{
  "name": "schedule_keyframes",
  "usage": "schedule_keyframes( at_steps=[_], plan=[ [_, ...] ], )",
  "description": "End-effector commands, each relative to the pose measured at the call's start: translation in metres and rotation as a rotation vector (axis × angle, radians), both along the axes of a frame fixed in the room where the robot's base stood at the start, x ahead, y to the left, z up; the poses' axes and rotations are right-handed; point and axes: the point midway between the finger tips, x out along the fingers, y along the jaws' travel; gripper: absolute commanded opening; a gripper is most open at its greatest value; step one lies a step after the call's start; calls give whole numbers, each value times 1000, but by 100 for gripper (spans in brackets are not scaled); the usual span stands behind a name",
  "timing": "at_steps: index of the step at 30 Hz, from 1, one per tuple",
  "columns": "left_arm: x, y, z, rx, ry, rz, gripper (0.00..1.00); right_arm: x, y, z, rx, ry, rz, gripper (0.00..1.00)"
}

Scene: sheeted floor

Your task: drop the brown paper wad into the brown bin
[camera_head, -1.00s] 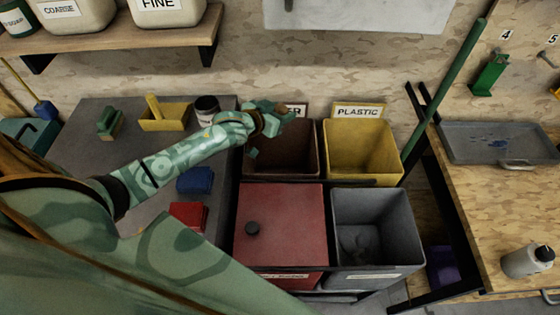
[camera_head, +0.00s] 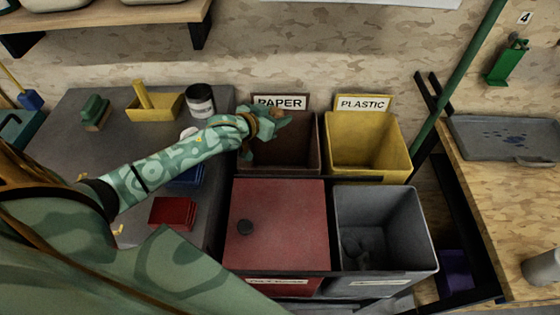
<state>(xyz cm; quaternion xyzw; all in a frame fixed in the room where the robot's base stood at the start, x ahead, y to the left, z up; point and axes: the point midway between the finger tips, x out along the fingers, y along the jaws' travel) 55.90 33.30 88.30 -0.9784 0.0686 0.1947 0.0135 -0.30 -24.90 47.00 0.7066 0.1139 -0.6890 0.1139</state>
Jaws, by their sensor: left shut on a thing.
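The brown bin (camera_head: 296,154) stands behind the red-lidded bin, with a PAPER sign (camera_head: 279,102) at its back edge. My left arm reaches in from the left, and my left gripper (camera_head: 275,124) is over the back left part of the brown bin's opening. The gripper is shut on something. The brown paper wad cannot be made out clearly; the hand and fingers hide what is held. My right gripper is not in view.
A yellow bin (camera_head: 366,148) marked PLASTIC stands to the right. In front are a red-lidded bin (camera_head: 285,250) and an open grey bin (camera_head: 415,258).

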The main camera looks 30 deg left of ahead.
Motion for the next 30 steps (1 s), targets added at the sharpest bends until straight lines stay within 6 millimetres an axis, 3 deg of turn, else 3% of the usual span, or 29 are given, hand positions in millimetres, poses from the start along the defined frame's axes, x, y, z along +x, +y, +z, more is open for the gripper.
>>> schedule_keyframes(
  at_steps=[1,2,4,5,14,24,30],
  plan=[
    [0,0,1,0,-1,0,25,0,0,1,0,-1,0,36],
    [0,0,1,0,-1,0,50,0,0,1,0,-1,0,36],
    [0,0,1,0,-1,0,69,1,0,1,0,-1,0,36],
    [0,0,1,0,0,0,72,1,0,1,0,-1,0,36],
    [-3,0,2,0,1,0,72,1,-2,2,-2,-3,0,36],
    [-54,8,26,1,1,0,72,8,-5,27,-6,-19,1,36],
    [-68,10,30,1,0,0,72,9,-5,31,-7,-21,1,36]
  ],
)
